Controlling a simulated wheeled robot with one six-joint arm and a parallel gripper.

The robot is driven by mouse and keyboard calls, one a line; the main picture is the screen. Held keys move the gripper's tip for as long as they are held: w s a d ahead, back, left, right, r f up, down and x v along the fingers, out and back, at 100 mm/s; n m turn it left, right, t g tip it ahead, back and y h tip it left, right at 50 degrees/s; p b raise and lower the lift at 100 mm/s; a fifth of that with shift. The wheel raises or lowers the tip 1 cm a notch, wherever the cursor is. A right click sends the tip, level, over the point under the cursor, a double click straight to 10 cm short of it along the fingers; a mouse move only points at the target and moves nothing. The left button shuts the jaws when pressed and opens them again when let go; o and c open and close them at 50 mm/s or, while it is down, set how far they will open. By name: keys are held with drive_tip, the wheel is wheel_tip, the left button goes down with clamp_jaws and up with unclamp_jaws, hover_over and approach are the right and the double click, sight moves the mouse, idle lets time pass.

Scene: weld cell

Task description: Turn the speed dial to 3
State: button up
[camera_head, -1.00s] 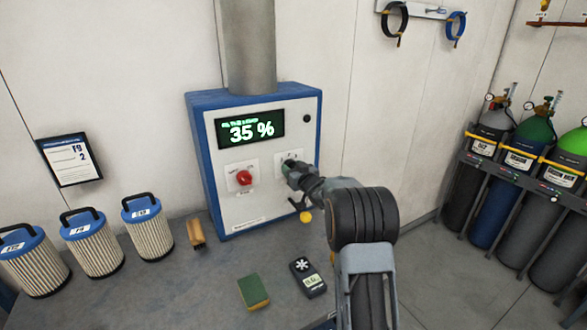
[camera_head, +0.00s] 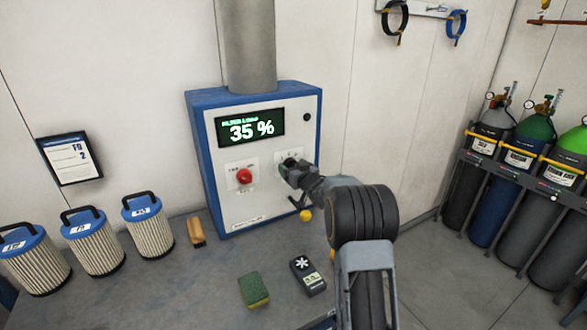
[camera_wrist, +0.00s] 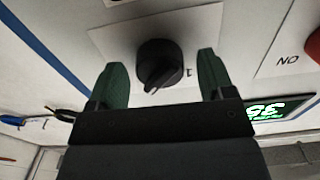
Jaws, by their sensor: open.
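The speed dial (camera_wrist: 159,64) is a black round knob on a white plate, seen in the wrist view between my fingers. A "1" shows on the plate beside it; other marks are hidden or unreadable. My gripper (camera_wrist: 160,82) is open, with one green fingertip on each side of the dial and a gap to each. In the head view my gripper (camera_head: 296,170) is at the front of the blue and white control box (camera_head: 240,205) and covers most of the dial. The box's display (camera_head: 250,128) reads 35 %.
A red knob (camera_head: 244,176) sits left of the dial. A yellow ball-ended lever (camera_head: 306,215) is just below my gripper. A sponge (camera_head: 253,290), a handheld meter (camera_head: 308,277), a wooden-backed brush (camera_head: 196,232) and filter cartridges (camera_head: 148,232) stand on the bench. Gas cylinders (camera_head: 512,170) are at right.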

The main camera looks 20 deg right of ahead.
drive_tip(key=shift+s, duration=0.1)
drive_tip(key=s+d+b, duration=0.1)
drive_tip(key=s+b, duration=0.2)
drive_tip(key=s, duration=1)
drive_tip(key=shift+s+d+b, duration=0.25)
drive_tip(key=shift+d+b, duration=0.05)
drive_tip(key=shift+b, duration=0.05)
